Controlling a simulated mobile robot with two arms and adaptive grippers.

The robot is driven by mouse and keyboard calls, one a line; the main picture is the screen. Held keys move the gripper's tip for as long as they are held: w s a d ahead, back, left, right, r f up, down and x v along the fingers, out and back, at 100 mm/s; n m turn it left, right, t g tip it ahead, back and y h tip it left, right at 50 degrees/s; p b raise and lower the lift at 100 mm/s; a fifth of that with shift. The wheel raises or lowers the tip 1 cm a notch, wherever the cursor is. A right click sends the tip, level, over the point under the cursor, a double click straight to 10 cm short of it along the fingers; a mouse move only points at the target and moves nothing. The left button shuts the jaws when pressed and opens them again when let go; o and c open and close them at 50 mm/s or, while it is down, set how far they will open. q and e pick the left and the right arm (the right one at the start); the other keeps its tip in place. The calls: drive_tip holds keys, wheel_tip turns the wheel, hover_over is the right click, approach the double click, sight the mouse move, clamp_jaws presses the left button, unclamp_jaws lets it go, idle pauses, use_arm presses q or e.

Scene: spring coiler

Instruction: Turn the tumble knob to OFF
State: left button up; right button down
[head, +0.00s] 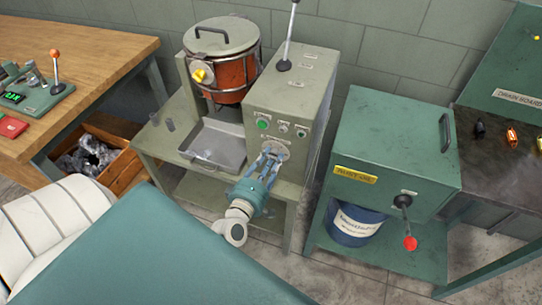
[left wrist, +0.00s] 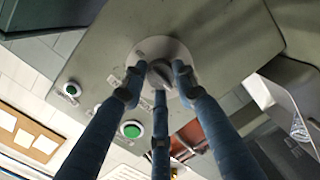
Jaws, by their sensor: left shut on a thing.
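The tumble knob (left wrist: 160,73) is a grey knob on a round pale plate (head: 277,149) on the front of the grey-green control box (head: 290,95). My left gripper (head: 270,160) reaches up to it from below. In the left wrist view its blue fingers (left wrist: 158,82) are closed around the knob, one on each side and one below. The labels are too small to read, so I cannot tell which setting the knob points to. My right gripper is not in view.
A green button (head: 263,124) and small switches sit above the knob. A tall lever (head: 289,35) stands on the box. Left of it are a lidded orange drum (head: 232,78) and a metal tray (head: 214,147). A green cabinet (head: 385,140) with a red-knobbed lever (head: 410,242) stands right.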

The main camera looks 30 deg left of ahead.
use_arm(q)
drive_tip(key=shift+a+r+n, duration=0.1)
drive_tip(key=shift+n, duration=0.3)
drive_tip(key=o, duration=1.1)
drive_tip(key=shift+o, duration=0.2)
drive_tip(key=f+v, duration=0.1)
drive_tip(key=v, duration=1.1)
drive_tip(key=shift+r, duration=0.35)
